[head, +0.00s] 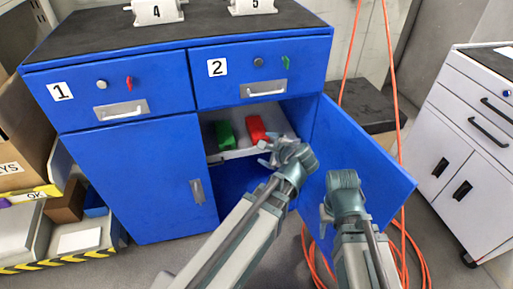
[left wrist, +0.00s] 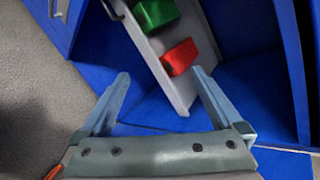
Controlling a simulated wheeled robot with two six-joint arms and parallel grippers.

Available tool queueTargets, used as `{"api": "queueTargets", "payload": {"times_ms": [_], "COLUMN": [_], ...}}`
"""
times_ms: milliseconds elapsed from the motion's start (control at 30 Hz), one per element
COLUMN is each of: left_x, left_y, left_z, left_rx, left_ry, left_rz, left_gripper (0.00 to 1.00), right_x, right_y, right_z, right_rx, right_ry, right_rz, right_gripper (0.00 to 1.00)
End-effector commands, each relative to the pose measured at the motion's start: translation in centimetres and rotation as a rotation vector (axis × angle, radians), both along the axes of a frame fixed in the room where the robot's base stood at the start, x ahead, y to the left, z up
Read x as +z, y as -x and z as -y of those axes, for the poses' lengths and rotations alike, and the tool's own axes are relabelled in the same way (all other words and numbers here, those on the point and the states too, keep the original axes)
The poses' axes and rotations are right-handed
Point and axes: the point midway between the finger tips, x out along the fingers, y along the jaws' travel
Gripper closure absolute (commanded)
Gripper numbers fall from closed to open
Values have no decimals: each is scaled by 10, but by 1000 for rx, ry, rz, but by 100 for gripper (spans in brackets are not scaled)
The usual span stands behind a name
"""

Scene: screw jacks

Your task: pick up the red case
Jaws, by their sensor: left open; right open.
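The red case (head: 256,129) lies on the shelf inside the open right compartment of the blue cabinet, to the right of a green case (head: 227,134). In the left wrist view the red case (left wrist: 180,57) shows near the tip of my left gripper's right finger, with a gap in depth that I cannot judge. My left gripper (head: 277,150) is open and empty at the compartment's opening; both fingers show apart in the left wrist view (left wrist: 163,85). My right gripper (head: 343,190) is in front of the open door, apart from the cases; its fingertips are mostly hidden.
The blue door (head: 362,165) stands open to the right of the compartment. The shelf (head: 231,154) holds both cases. Drawers 1 and 2 and the left door are shut. Orange cables (head: 404,240) hang and coil at right. A grey cabinet (head: 455,150) stands far right.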

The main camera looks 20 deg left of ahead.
Motion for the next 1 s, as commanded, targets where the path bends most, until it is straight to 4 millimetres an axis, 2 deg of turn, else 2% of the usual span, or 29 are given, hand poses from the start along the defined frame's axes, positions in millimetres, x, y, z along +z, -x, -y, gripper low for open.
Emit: {"api": "queueTargets", "payload": {"times_ms": [33,300,500,700,833,1000], "left_x": [-29,-72,-99,-114,-117,-116], "left_y": [-9,-48,-70,-84,-88,-89], "left_z": [-5,-22,-25,-22,-21,-20], "left_rx": [-42,-262,-386,-461,-483,-492], "left_ry": [-71,-490,-795,-1007,-1077,-1105], "left_rz": [-2,-60,-132,-197,-220,-231], "left_gripper": [0,0,0,0,0,0], "right_x": [-38,-133,-194,-229,-238,-239], "right_y": [0,-1,-1,-1,-1,-1], "right_z": [0,0,0,0,0,0], "right_rx": [0,0,0,0,0,0], "right_ry": [0,0,1,1,1,1], "right_rz": [1,2,3,4,4,4], "right_gripper": [50,50,50,50,50,50]}}
